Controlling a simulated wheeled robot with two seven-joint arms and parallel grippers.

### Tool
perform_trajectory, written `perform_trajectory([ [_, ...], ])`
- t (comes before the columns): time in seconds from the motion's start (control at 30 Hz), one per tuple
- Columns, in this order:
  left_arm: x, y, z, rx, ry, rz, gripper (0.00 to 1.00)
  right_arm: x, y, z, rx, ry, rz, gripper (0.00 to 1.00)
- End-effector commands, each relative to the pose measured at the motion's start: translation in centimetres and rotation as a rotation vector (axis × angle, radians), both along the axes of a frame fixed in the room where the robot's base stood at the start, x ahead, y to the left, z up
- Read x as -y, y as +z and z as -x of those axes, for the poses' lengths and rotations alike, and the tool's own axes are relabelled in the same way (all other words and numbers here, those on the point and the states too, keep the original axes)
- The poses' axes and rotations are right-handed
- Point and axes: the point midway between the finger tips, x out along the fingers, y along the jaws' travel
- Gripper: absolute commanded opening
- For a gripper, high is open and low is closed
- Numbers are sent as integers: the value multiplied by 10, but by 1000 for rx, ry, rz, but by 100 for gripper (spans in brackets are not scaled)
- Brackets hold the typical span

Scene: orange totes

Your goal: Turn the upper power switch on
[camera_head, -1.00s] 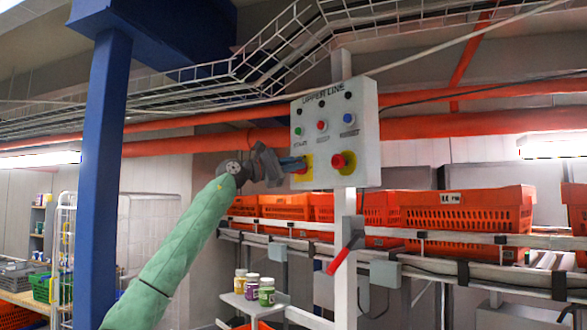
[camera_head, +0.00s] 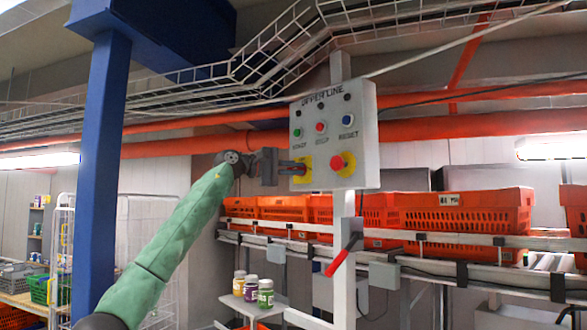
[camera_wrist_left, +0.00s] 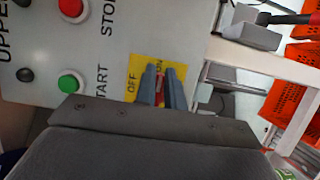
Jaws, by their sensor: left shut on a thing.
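The grey control panel (camera_head: 347,165), labelled UPPER LINE, hangs on a white post. Its red power switch (camera_wrist_left: 160,92) sits on a yellow plate (camera_wrist_left: 145,72) marked OFF and ON at the panel's lower left. My left gripper (camera_head: 296,166) reaches it from the left. In the left wrist view its fingers (camera_wrist_left: 162,88) are shut on the red switch and cover most of it. The switch's exact angle is hard to tell. My right gripper is not in view.
A red emergency button (camera_head: 338,162) on a yellow plate is right of the switch. Green START (camera_head: 298,132), red STOP and blue RESET buttons are above. A red-handled lever (camera_head: 340,258) is below. Orange totes (camera_head: 465,212) line the conveyor behind. A blue column (camera_head: 97,170) stands left of my arm.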

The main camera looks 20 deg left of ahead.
Motion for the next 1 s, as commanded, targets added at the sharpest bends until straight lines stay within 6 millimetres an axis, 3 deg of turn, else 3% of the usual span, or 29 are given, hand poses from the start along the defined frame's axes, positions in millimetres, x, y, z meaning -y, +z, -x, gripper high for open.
perform_trajectory([
  [0.4, -2, 2, -1, 7, 6, -2, 0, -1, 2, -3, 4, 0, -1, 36],
  [0.43, -3, 2, -1, 7, 6, -2, 17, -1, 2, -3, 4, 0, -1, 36],
  [0.5, -2, 2, -1, 6, 6, -3, 31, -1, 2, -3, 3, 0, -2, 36],
  [0.53, -2, 2, -1, 6, 5, -3, 33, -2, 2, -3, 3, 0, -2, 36],
  [1.0, -2, 2, 0, 5, 3, -3, 33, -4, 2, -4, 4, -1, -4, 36],
])
